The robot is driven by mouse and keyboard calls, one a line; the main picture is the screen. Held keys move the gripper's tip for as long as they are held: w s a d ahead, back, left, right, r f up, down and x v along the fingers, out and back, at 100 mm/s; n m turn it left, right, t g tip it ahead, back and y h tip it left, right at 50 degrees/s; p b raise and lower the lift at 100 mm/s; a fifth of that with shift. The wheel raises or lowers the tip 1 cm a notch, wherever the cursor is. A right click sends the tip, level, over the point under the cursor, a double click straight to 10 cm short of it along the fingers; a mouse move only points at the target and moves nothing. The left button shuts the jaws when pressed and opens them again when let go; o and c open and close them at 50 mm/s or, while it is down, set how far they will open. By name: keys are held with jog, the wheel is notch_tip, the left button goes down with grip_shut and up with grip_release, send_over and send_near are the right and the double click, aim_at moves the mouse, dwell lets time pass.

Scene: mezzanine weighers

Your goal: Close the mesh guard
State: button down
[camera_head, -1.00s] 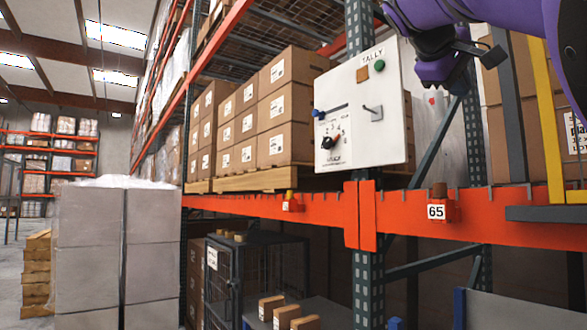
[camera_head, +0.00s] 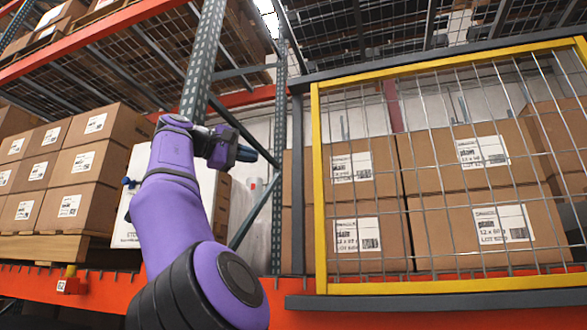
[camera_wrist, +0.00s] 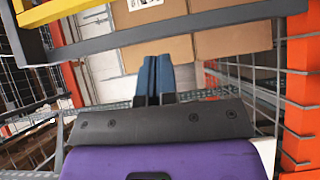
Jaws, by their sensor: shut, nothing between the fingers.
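The mesh guard (camera_head: 318,180) is a yellow-framed wire panel at the right of the head view. It stands in front of cardboard boxes, beside a dark grey post and between grey rails. A yellow bar (camera_wrist: 50,11) shows at the top left of the wrist view. My gripper (camera_head: 274,160) is left of the guard's left edge and apart from it in the picture. Its blue fingers (camera_wrist: 155,74) are together and empty in the wrist view.
A dark grey rail (camera_head: 430,299) runs under the guard along the orange rack beam (camera_head: 300,319). Stacked cartons (camera_head: 100,140) stand at left. My arm partly hides a white panel (camera_head: 125,228). A green upright (camera_head: 203,65) and a diagonal brace (camera_head: 258,200) stand near my gripper.

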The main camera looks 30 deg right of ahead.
jog(key=w+d+g, duration=0.1)
jog(key=g, duration=0.1)
send_near(314, 167)
jog(key=w+d, duration=0.2)
jog(key=d, duration=0.4)
jog(key=shift+s+d+r+m, duration=0.15)
jog(key=shift+s+d, duration=0.15)
jog(key=shift+s, duration=0.2)
jog(key=shift+s+d+r+m, duration=0.15)
jog(key=shift+s+d, duration=0.15)
jog(key=shift+s, duration=0.25)
jog(key=shift+f, duration=0.1)
